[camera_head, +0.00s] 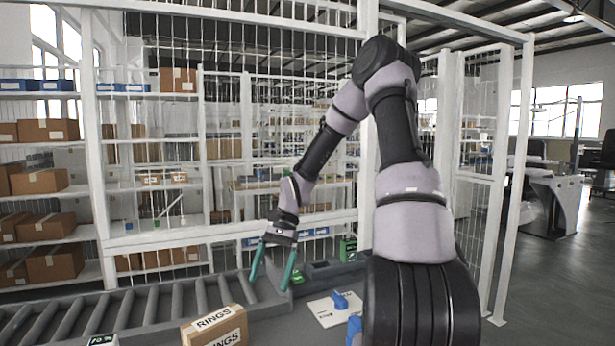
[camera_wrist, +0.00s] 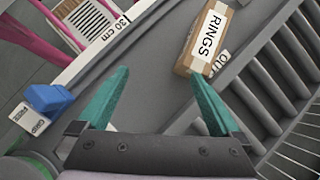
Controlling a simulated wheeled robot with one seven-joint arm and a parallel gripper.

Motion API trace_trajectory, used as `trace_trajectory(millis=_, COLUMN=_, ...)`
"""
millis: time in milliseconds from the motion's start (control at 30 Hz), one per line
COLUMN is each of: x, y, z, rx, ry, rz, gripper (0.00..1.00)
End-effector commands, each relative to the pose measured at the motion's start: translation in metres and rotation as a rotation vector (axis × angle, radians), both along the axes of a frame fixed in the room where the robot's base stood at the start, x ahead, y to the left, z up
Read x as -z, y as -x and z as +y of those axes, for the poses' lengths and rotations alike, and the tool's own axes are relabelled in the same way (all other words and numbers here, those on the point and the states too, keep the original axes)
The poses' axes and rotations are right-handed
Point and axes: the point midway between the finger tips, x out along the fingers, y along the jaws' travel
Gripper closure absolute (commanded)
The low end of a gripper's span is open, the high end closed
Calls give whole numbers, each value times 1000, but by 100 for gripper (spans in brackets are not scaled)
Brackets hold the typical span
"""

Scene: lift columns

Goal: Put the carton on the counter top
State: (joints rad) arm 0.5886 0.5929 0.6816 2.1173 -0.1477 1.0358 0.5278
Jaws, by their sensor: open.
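The brown carton (camera_head: 200,335) with white RINGS labels stands at the bottom of the head view, beside the rollers. In the wrist view the carton (camera_wrist: 185,56) is at the upper right, beyond the fingers. I cannot tell exactly what its underside rests on. A grey counter top (camera_head: 285,325) shows to the carton's right; it also fills the middle of the wrist view (camera_wrist: 145,75). My gripper (camera_head: 271,281) has two green fingers spread wide, pointing down, with nothing between them in the wrist view (camera_wrist: 160,74). It is above and apart from the carton.
A roller conveyor (camera_head: 158,304) runs along the left. A blue item (camera_head: 340,301) lies on a white sheet on the counter. A green box (camera_head: 347,249) stands behind. Shelves with brown boxes (camera_head: 48,129) and a white mesh fence stand at the back. Open floor lies right.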

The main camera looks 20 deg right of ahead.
Motion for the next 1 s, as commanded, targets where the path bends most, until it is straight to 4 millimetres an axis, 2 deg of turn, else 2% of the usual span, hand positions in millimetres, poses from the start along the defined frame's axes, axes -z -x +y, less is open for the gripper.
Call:
trace_trajectory(millis=33, x=-15, y=3, z=-4, rx=-27, ry=49, rz=-51, gripper=0)
trace_trajectory(millis=367, x=-116, y=31, z=-26, rx=-168, ry=265, rz=-388, gripper=0)
trace_trajectory(millis=567, x=-181, y=63, z=-31, rx=-229, ry=332, rz=-620, gripper=0)
trace_trajectory(millis=700, x=-223, y=92, z=-33, rx=-262, ry=348, rz=-792, gripper=0)
trace_trajectory(millis=833, x=-250, y=119, z=-36, rx=-286, ry=343, rz=-934, gripper=0)
trace_trajectory(millis=1000, x=-269, y=141, z=-38, rx=-303, ry=325, rz=-1051, gripper=0)
